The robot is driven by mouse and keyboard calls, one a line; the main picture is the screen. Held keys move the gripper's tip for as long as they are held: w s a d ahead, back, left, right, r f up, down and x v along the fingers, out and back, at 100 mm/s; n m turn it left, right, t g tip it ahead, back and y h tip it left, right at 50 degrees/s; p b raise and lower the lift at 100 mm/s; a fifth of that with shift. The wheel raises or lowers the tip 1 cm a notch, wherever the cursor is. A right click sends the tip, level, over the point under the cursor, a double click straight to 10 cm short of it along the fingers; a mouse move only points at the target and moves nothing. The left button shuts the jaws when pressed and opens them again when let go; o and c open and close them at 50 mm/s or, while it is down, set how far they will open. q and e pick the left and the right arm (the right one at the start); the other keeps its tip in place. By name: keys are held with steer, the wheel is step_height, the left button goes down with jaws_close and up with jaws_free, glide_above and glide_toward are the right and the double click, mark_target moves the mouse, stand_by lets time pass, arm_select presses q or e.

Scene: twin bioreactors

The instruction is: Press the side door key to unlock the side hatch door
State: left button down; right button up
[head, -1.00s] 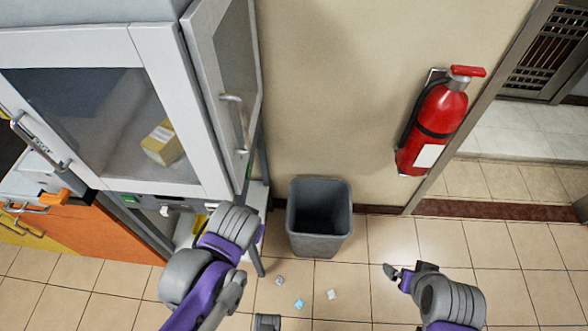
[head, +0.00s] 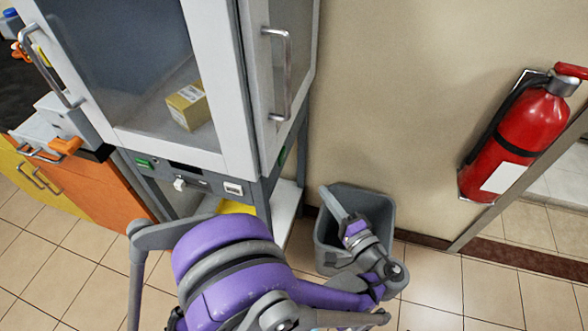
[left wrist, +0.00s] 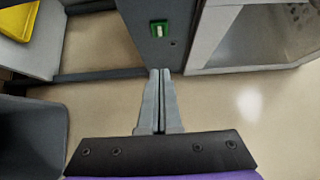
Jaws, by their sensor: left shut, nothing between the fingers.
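The side hatch door (head: 290,75) is the glazed panel with a bar handle on the right side of the white and grey cabinet. It looks closed. The side door key is a small green switch (head: 282,157) on the grey side frame below it. It shows larger in the left wrist view (left wrist: 158,29), just beyond my fingertips. My left gripper (head: 327,192) is shut and empty, over the bin in the head view and pointing towards the side frame. In the left wrist view its fingertips (left wrist: 160,72) are below the key; contact cannot be told. My right gripper is not in view.
A grey bin (head: 328,243) stands on the floor under my left gripper. A red fire extinguisher (head: 520,135) hangs on the wall at right. A yellow box (head: 188,106) sits inside the cabinet. A second green switch (head: 144,163) is on the cabinet's front.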

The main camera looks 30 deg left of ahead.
arm_select(q)
steer(key=shift+d, duration=0.1)
stand_by(0.3)
glide_toward(285, 153)
steer(key=w+a, duration=0.1)
steer(key=w, duration=0.3)
steer(key=shift+s+a+b, duration=0.2)
steer(key=shift+a, duration=0.45)
steer(key=shift+s+a+b, duration=0.15)
steer(key=shift+s+a, duration=0.1)
steer(key=shift+a, duration=0.4)
steer(key=shift+s+a+b, duration=0.2)
steer(key=shift+a, duration=0.5)
